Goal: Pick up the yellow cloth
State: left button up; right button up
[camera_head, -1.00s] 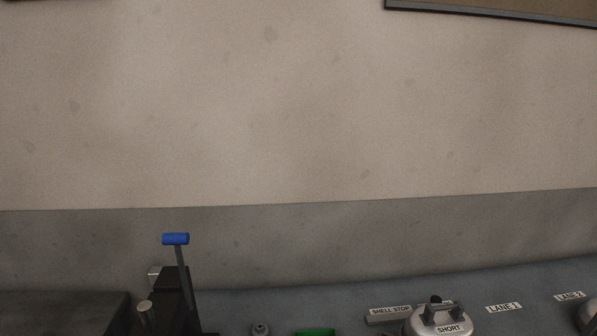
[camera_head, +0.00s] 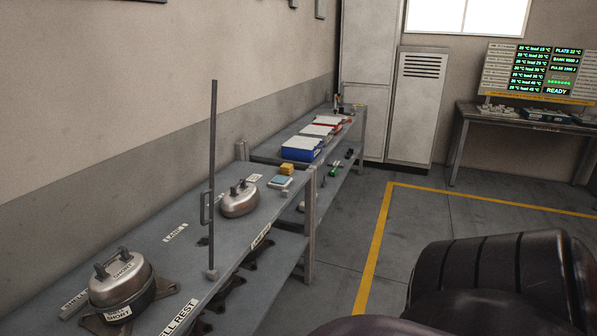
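A small yellow item (camera_head: 288,168) lies on the far part of the grey bench, beyond the rear metal shell; it may be the yellow cloth, but it is too small to tell. A light blue flat item (camera_head: 280,182) lies just in front of it. Neither of my grippers is in view. Dark rounded parts at the lower right look like my own body or arm.
The grey bench (camera_head: 150,262) runs along the left wall with a SHORT shell (camera_head: 121,283), a second shell (camera_head: 240,200) and an upright post (camera_head: 212,170). Open floor with a yellow line (camera_head: 377,245) lies right of the bench.

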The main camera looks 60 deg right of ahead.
aim_at(286, 169)
jog(key=z, duration=1.25)
jog(key=i+l+z, duration=0.5)
jog(key=i+l+u, duration=0.15)
jog(key=u, duration=0.5)
jog(key=i+l+u, duration=0.15)
jog(key=l+u, duration=0.25)
jog(key=i+l+u, duration=0.15)
jog(key=u, duration=0.25)
jog(key=i+l+u, duration=0.15)
jog(key=l, duration=0.3)
jog(key=l+u, duration=0.15)
jog(key=l, duration=0.3)
jog(key=i+l+u, duration=0.1)
jog(key=l, duration=0.8)
